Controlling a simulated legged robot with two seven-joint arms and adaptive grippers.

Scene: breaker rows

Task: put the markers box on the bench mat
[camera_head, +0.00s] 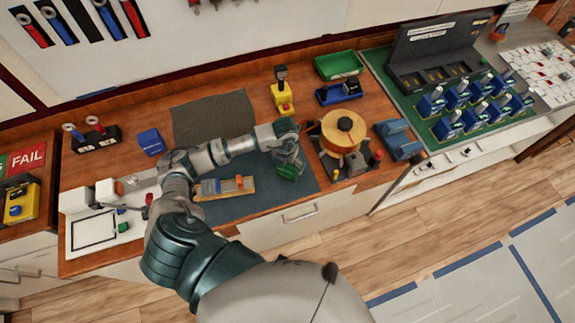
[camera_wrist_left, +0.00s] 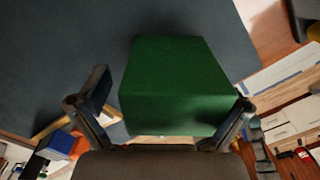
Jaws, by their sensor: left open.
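A plain green box (camera_head: 287,173), probably the markers box, appears to rest on the right part of the dark blue-grey bench mat (camera_head: 268,200). No label on it can be read. In the left wrist view the green box (camera_wrist_left: 172,85) lies between the spread fingers, with the mat (camera_wrist_left: 60,55) around it. My left gripper (camera_head: 289,162) is open and points down over the box, hiding part of it in the head view. Whether a finger touches the box cannot be told. My right gripper is not in view.
A wooden block tool (camera_head: 225,187) lies on the mat, left of the box. A round copper-coloured coil (camera_head: 343,131) on a stand is close on the right. A blue box (camera_head: 151,142), yellow device (camera_head: 282,95) and green tray (camera_head: 338,65) stand around the bench.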

